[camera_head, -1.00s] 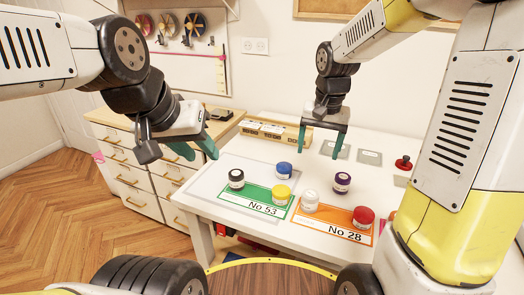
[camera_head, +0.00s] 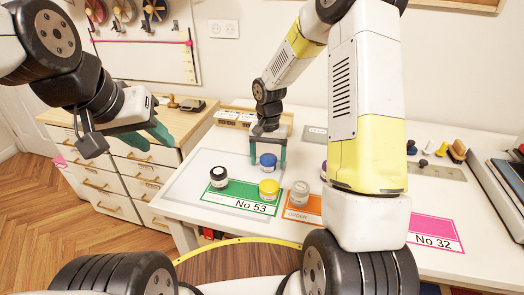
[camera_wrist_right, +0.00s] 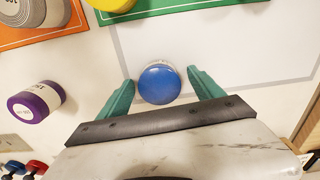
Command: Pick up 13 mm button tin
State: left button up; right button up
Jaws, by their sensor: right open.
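Several small button tins stand on the white table; their size labels are too small to read surely. A blue-lidded tin (camera_head: 267,160) stands between the fingers of my right gripper (camera_head: 268,168). In the right wrist view the blue tin (camera_wrist_right: 159,83) lies between the two open teal fingers, with a gap on each side. A purple tin (camera_wrist_right: 36,103) stands to its left there; my right arm mostly hides it in the head view. My left gripper (camera_head: 150,138) hangs open and empty at the left, over the drawer cabinet's side.
Black (camera_head: 218,176), yellow (camera_head: 268,188) and grey-white (camera_head: 300,193) tins stand near the green No 53 card (camera_head: 240,200) and orange card (camera_head: 305,212). A wooden box (camera_head: 236,117) stands behind. A pink No 32 card (camera_head: 436,236) lies at right.

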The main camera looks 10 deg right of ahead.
jog(key=shift+f, duration=0.25)
jog(key=c, duration=1.5)
